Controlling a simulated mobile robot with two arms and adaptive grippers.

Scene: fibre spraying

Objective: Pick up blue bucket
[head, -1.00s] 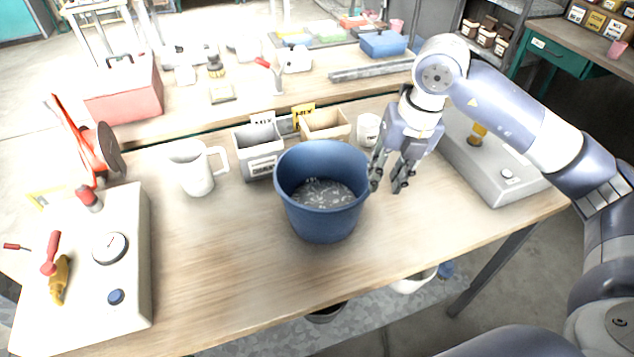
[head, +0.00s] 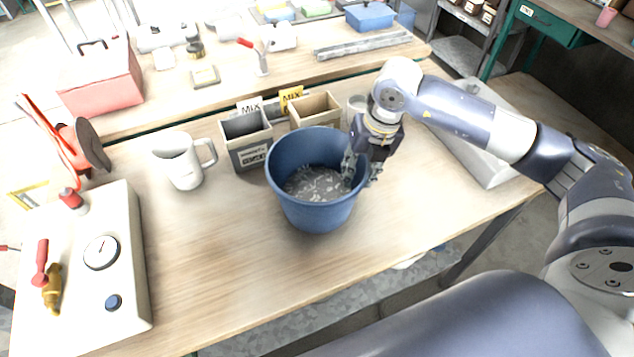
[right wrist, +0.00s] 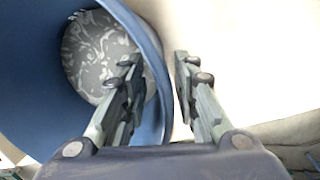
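The blue bucket (head: 318,212) stands upright on the wooden table, with a grey, white-flecked mass in its bottom. My right gripper (head: 361,174) is at the bucket's right rim, pointing down. In the right wrist view the gripper (right wrist: 160,80) is open: one finger is inside the bucket and the other outside, with the bucket wall (right wrist: 152,50) between them. A gap shows between the wall and the outer finger. My left gripper is not in view.
Behind the bucket stand a grey box (head: 247,143), a tan box (head: 314,110) and a white cup (head: 357,104). A white pitcher (head: 180,162) is to the left. A white device with a gauge (head: 125,240) is at front left. The table front is clear.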

